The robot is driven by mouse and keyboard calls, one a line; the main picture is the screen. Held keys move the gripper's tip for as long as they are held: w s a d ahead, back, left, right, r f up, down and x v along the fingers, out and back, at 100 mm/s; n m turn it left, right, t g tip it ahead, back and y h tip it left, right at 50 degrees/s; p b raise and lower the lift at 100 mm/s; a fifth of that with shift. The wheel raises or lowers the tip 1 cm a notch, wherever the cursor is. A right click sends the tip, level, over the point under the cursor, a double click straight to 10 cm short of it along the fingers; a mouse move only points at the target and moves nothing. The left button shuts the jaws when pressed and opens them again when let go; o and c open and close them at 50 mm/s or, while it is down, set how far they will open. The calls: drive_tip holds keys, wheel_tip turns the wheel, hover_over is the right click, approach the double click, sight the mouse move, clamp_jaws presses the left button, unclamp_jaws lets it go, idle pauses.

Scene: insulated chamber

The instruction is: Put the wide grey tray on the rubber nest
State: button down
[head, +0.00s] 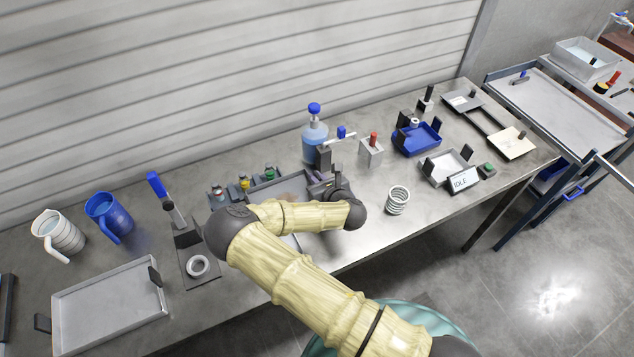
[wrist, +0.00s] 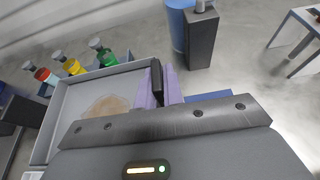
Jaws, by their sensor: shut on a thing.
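A wide grey tray (head: 262,187) with a pale inside and a brownish patch sits mid-bench, partly hidden by my arm. In the wrist view the tray (wrist: 60,115) fills the left side, with a dark upright tab (wrist: 156,78) at its right edge. My gripper (head: 318,179) is at that right end. In the wrist view the purple fingers of my gripper (wrist: 158,88) are shut on the tab. I cannot tell whether the tray rests on the bench or is slightly raised. I cannot make out the rubber nest for certain.
Another grey tray (head: 110,306) with dark tabs lies at front left, near two jugs (head: 104,216).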

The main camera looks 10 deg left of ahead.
drive_tip(key=shift+f, duration=1.2)
drive_tip(key=shift+f, duration=0.1)
drive_tip(key=c, duration=1.5)
unclamp_jaws()
